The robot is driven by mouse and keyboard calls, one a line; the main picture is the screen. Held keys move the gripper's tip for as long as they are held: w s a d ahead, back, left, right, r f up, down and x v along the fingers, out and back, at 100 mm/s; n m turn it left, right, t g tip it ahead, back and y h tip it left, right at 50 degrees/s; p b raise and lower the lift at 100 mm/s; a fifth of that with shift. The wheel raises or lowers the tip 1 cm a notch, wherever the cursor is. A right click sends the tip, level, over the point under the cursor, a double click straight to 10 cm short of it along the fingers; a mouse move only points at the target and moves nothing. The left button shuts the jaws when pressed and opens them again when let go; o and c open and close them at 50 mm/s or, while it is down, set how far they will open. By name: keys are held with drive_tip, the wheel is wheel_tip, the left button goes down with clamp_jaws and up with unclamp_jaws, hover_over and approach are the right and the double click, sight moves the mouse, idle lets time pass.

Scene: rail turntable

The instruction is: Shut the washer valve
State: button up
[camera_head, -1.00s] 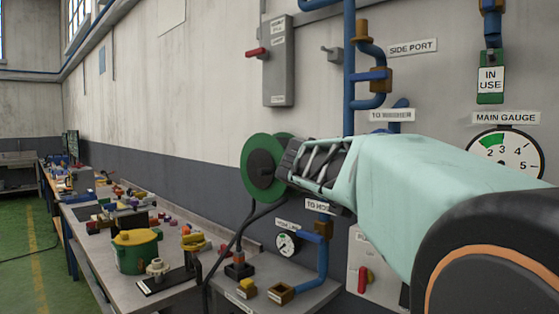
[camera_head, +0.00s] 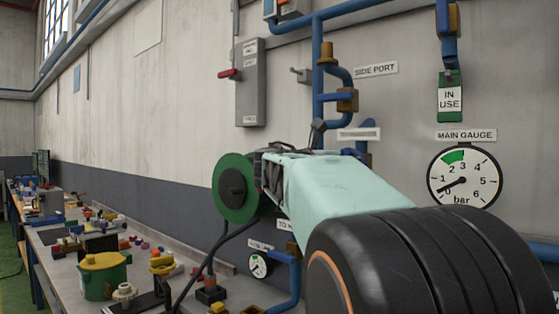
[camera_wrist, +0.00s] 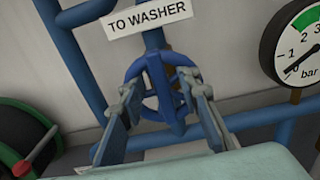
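The washer valve is a blue handwheel (camera_wrist: 163,97) on a blue pipe, below the "TO WASHER" label (camera_wrist: 148,15) in the wrist view. My gripper (camera_wrist: 161,84) is open, with one finger on each side of the wheel. The fingers reach close to the rim; I cannot tell whether they touch it. In the head view my arm covers the wheel, and the label above it (camera_head: 358,134) is too small to read.
The main gauge (camera_head: 465,177) hangs to the right, its needle near 0. A green reel (camera_head: 235,188) is left of my arm. A grey switch box (camera_head: 250,83) with a red lever is on the wall. Blue pipes surround the valve. A cluttered bench runs along the left.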

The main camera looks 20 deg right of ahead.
drive_tip(key=shift+x, duration=0.85)
drive_tip(key=shift+c, duration=0.5)
clamp_jaws()
